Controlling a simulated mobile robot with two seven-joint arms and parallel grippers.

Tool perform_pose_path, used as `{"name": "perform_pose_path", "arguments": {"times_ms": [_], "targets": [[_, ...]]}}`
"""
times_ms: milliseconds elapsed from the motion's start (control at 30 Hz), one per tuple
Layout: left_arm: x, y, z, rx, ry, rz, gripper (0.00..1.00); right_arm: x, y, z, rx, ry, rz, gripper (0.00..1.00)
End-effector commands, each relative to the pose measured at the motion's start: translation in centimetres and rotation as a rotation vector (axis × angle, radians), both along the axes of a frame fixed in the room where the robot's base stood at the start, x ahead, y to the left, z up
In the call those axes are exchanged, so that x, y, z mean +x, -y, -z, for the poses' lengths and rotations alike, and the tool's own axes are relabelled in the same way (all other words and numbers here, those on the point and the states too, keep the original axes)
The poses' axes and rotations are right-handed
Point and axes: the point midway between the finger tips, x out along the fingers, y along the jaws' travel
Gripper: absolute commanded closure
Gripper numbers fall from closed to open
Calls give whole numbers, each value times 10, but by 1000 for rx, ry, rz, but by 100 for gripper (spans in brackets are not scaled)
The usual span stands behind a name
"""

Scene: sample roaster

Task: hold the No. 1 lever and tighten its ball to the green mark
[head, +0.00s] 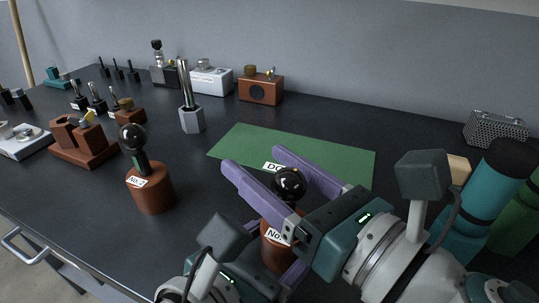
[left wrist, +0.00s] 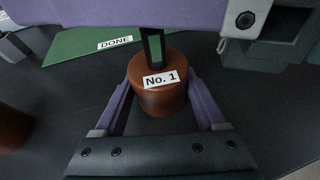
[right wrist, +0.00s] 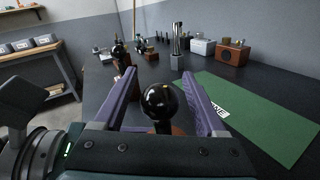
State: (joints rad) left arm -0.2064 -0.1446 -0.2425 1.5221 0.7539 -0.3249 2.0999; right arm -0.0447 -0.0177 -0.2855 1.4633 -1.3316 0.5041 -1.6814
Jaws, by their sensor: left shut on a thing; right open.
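The No. 1 lever has a round brown base (left wrist: 160,98) with a white "No. 1" label, a dark stem with a green strip (left wrist: 153,48), and a glossy black ball (head: 289,184) on top. My left gripper (left wrist: 160,82) is shut on the brown base, one purple finger on each side. My right gripper (head: 256,161) is open, its two purple fingers on either side of the ball. In the right wrist view the ball (right wrist: 160,101) sits between the fingers with gaps showing. The right fingers hide the upper stem, so I cannot see how the ball meets the green mark.
The No. 2 lever (head: 150,186) stands upright to the left. A green "DONE" mat (head: 322,150) lies behind the No. 1 lever. A grey hexagonal holder (head: 191,120), a brown block stand (head: 84,152) and small machines stand farther back. A metal mesh box (head: 495,130) is at the right.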

Motion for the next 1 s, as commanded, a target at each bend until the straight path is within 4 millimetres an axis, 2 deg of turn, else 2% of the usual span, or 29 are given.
{"name": "perform_pose_path", "arguments": {"times_ms": [267, 900, 1000], "targets": [[0, 0, 0, 1, 1, -1, 100, 1, -2, 0, -1, 0, -1, 27], [0, 0, 0, 1, 1, -1, 100, 1, -1, 0, -1, 0, -1, 98], [0, 0, 0, 1, 1, -1, 100, 1, -1, 0, -1, 0, -1, 100]]}}
